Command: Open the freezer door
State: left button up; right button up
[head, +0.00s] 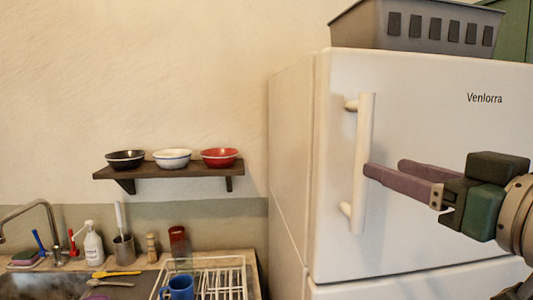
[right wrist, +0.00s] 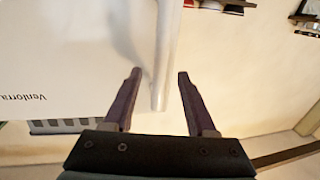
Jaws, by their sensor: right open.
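The white freezer door (head: 430,180) is the upper door of the fridge and looks shut. Its white vertical handle (head: 364,150) is on the door's left side. My right gripper (head: 382,168) is at the handle, with one fingertip overlapping it in the head view. In the right wrist view, the open fingers of my right gripper (right wrist: 158,75) lie on both sides of the handle (right wrist: 165,60), with gaps to either side. Whether a finger touches the handle is not clear. My left gripper is not in view.
A grey basket (head: 415,25) stands on top of the fridge. A wall shelf (head: 168,171) with three bowls is to the left. Below it are a sink (head: 45,285), a white dish rack (head: 225,275) and a blue mug (head: 181,288).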

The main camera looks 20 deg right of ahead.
aim_at(369, 160)
jog(key=w+p, duration=0.1)
jog(key=w, duration=0.4)
jog(key=shift+w+d+r+p, duration=0.1)
jog(key=shift+w+p, duration=0.15)
jog(key=shift+p, duration=0.15)
jog(key=shift+w, duration=0.75)
grip_shut()
dwell(0.5)
